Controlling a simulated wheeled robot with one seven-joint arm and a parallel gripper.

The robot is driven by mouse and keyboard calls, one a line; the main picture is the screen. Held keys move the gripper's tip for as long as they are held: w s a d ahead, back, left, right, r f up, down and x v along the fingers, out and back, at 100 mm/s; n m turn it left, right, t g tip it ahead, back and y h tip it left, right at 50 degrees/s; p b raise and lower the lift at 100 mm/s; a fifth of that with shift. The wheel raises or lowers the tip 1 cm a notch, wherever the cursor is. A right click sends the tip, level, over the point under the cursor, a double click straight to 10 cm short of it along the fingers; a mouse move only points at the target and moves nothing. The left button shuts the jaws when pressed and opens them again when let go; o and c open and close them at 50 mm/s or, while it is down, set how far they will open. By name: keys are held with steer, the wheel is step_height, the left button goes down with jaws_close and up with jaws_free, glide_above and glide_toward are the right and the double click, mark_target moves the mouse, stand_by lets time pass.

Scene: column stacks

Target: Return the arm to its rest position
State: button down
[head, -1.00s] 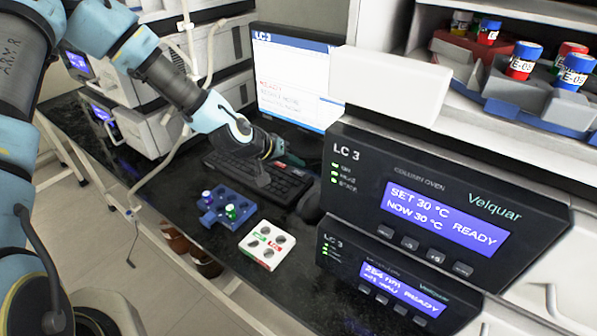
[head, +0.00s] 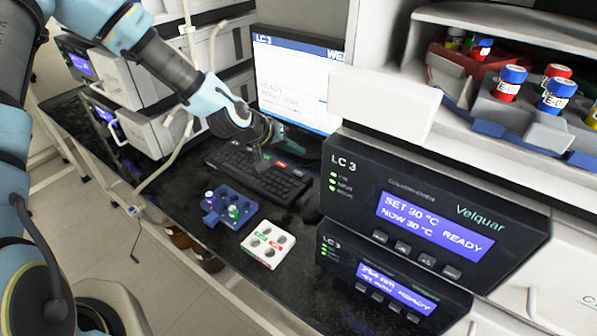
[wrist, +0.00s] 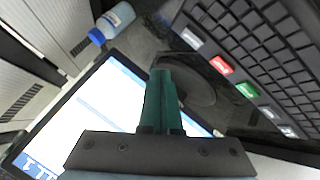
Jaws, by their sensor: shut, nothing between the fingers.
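My arm reaches in from the upper left in the head view. My gripper (head: 270,140) hangs above the keyboard (head: 260,178), in front of the monitor (head: 292,85). In the wrist view its green fingers (wrist: 161,100) are together with nothing between them. The keyboard also shows at the upper right of the wrist view (wrist: 262,45), and the monitor screen lies at the lower left there (wrist: 95,110).
A blue rack (head: 228,203) with vials and a white rack (head: 268,246) stand on the black bench. The LC 3 column oven (head: 420,215) stands to the right. A shelf of capped vials (head: 510,84) is at upper right. A blue-capped bottle (wrist: 112,22) shows in the wrist view.

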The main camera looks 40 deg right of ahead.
stand_by(0.5)
steer(key=w+a+r+n+t+y, duration=0.1)
steer(key=w+a+r+y, duration=0.15)
steer(key=a, duration=0.65)
steer(key=w+a+r+n+t+y, duration=0.1)
steer(key=w+a, duration=0.3)
steer(key=a, duration=0.4)
steer(key=w+a+r+n+y, duration=0.15)
steer(key=w+a, duration=0.25)
steer(key=a, duration=0.5)
steer(key=s+a+r+n+y, duration=0.2)
steer(key=a+r, duration=0.3)
steer(key=a, duration=0.6)
steer(key=s+a+r+n+y, duration=0.2)
steer(key=s+a+r+n, duration=0.1)
steer(key=a, duration=0.8)
step_height(320, 180, up, 2)
steer(key=shift+s+r, duration=0.15)
steer(key=shift+s, duration=0.55)
